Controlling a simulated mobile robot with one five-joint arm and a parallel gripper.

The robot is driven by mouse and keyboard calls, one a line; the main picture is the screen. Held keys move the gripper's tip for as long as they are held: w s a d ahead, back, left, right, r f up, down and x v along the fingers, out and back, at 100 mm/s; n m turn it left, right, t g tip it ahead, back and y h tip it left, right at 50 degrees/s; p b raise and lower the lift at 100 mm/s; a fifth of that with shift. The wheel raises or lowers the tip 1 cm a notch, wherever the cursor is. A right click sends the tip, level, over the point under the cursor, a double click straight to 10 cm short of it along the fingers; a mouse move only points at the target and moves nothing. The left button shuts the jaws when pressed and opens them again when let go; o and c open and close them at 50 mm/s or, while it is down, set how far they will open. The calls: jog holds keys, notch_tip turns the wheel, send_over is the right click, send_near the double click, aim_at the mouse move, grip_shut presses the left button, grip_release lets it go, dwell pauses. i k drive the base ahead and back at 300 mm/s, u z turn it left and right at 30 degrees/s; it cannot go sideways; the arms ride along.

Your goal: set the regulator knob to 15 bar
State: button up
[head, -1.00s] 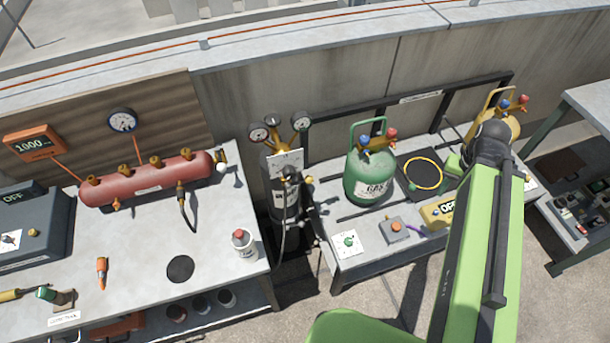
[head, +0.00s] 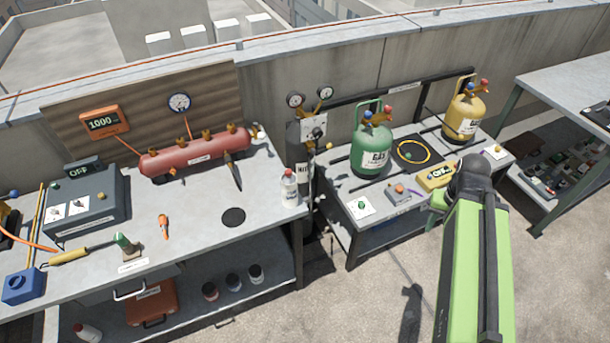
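The dark nitrogen cylinder (head: 297,152) stands upright in the gap between the two benches, partly hidden by a bottle and the left bench. On its top is a regulator with two round gauges, a left one (head: 295,100) and a right one (head: 325,93). A pale plate (head: 310,122) sits below the gauges, with a dark knob (head: 317,133) at its front. The knob's setting and the gauge readings are too small to read. My green arm is at the lower right, well right of the regulator. My gripper's fingers do not show.
The left bench (head: 190,225) carries a red manifold (head: 195,152), a grey machine (head: 85,205) and a white bottle (head: 289,187). The right bench carries a green cylinder (head: 371,145) and a yellow cylinder (head: 465,115). Floor in front of the right bench is clear.

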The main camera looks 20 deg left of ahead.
aim_at(318, 132)
jog(key=z, duration=0.1)
jog(key=k, duration=1.05)
jog(key=z, duration=4.5)
jog(key=k, duration=1)
jog(key=z, duration=5.75)
